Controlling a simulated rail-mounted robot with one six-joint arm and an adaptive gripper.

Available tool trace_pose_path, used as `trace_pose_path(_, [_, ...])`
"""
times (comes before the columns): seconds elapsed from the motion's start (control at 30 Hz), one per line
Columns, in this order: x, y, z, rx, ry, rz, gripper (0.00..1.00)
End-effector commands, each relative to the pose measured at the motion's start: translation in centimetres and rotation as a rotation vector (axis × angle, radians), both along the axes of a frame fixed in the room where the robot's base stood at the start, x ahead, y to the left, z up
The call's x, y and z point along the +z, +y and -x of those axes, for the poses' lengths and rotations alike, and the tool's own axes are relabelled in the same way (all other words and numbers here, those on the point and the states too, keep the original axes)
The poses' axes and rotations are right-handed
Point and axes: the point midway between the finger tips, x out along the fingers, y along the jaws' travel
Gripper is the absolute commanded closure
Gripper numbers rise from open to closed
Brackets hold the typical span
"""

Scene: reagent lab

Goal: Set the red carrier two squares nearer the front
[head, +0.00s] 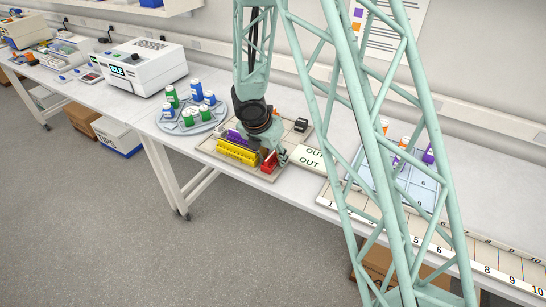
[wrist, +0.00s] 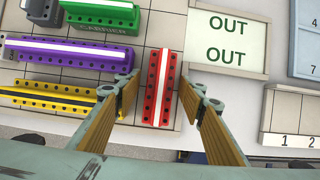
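The red carrier (wrist: 161,88) is a long block with a pale stripe and rows of dark holes. It lies lengthwise front to back on the gridded board (wrist: 172,22), along its right side. In the head view the red carrier (head: 269,164) shows at the board's front right corner. My gripper (wrist: 159,96) is open, with one wooden-faced finger on each side of the red carrier; small gaps show between finger and carrier. In the head view my gripper (head: 270,150) is low over the board and hides part of it.
A yellow carrier (wrist: 62,97) and a purple carrier (wrist: 75,52) lie crosswise left of the red one. A green carrier (wrist: 102,14) and a grey one (wrist: 42,10) are behind. The OUT panel (wrist: 228,38) adjoins the board's right side. A black carrier (head: 300,124) sits at the back right.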

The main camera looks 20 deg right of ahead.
Motion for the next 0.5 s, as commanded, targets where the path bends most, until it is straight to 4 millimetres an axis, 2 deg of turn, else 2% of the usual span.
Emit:
trace_pose_path(0.27, [0.4, 0.0, 0.0, 0.000, 0.000, 0.000, 0.63])
trace_pose_path(0.5, [2.6, 0.7, 0.6, 0.001, -0.001, 0.000, 0.63])
